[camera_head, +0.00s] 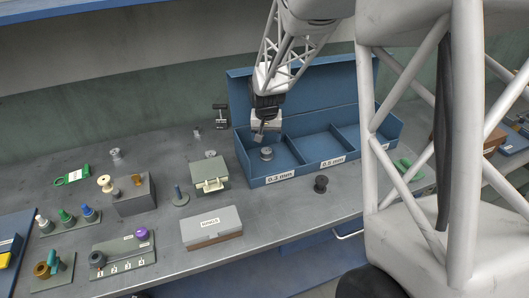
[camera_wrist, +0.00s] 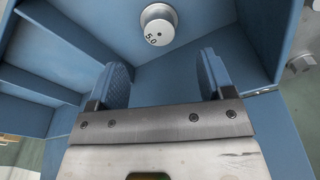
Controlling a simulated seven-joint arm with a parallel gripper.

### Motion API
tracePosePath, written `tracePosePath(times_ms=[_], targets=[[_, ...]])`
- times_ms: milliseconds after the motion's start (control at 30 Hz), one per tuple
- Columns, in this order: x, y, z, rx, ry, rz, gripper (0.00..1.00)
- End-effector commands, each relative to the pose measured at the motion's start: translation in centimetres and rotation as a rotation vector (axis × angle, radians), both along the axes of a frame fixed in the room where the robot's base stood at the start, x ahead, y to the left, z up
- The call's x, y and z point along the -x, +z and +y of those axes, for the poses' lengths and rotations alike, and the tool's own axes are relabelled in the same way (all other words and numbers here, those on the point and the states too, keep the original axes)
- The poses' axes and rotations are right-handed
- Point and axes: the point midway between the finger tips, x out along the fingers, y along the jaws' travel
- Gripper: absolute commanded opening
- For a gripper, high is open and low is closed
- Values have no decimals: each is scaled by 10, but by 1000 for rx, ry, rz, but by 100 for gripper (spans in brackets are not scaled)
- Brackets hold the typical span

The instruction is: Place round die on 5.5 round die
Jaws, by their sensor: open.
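A round grey metal die (camera_wrist: 158,25) marked 5.0 stands inside the left compartment of the open blue box (camera_head: 290,178), labelled 0.3 mm. The die also shows in the head view (camera_head: 267,154), where its outline looks stepped; I cannot tell whether it is one piece or two. My gripper (camera_head: 259,137) is above this compartment, close to the die. In the wrist view my gripper (camera_wrist: 163,74) is open, with nothing between its blue-grey fingers, and the die lies beyond the fingertips. No marking of 5.5 is readable in either view.
Box walls and dividers surround my gripper; the 0.5 mm compartment (camera_head: 325,146) looks empty. A dark spool (camera_head: 321,184) stands in front of the box. Small metal pieces (camera_head: 116,155) stand behind.

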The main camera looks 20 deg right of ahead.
Motion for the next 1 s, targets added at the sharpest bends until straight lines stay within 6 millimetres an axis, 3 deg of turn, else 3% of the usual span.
tracePosePath(times_ms=[267,633,1000], targets=[[0,-1,0,0,0,0,75],[-2,-25,-1,0,1,1,75],[-2,-27,-1,0,1,0,75]])
